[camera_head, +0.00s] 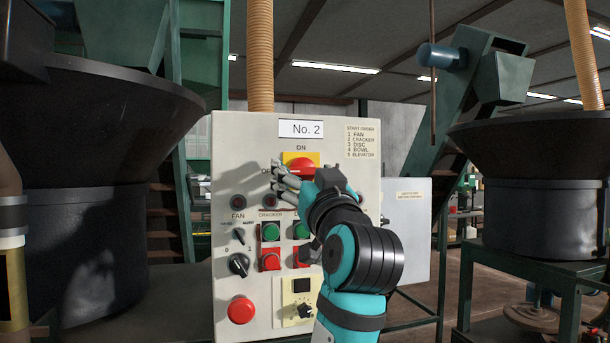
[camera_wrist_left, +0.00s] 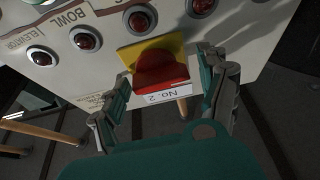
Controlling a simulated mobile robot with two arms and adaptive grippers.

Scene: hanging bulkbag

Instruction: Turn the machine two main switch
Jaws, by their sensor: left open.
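The main switch is a red rotary knob (camera_head: 302,166) on a yellow plate (camera_head: 300,156), high on the grey control panel (camera_head: 228,150) labelled No. 2. "ON" is printed above it; the label at its left is partly hidden by my fingers. My left gripper (camera_head: 284,177) is open in front of the panel at the switch. In the left wrist view the red knob (camera_wrist_left: 160,70) lies between the two spread fingers of my left gripper (camera_wrist_left: 163,82). I cannot tell whether a finger touches it. My right gripper is not in view.
Below the switch are indicator lamps, green buttons (camera_head: 271,231), red buttons (camera_head: 270,260), black selector knobs (camera_head: 239,265) and a red mushroom button (camera_head: 240,311). Large dark hoppers stand left (camera_head: 90,160) and right (camera_head: 540,150). A light grey box (camera_head: 408,230) is beside the panel.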

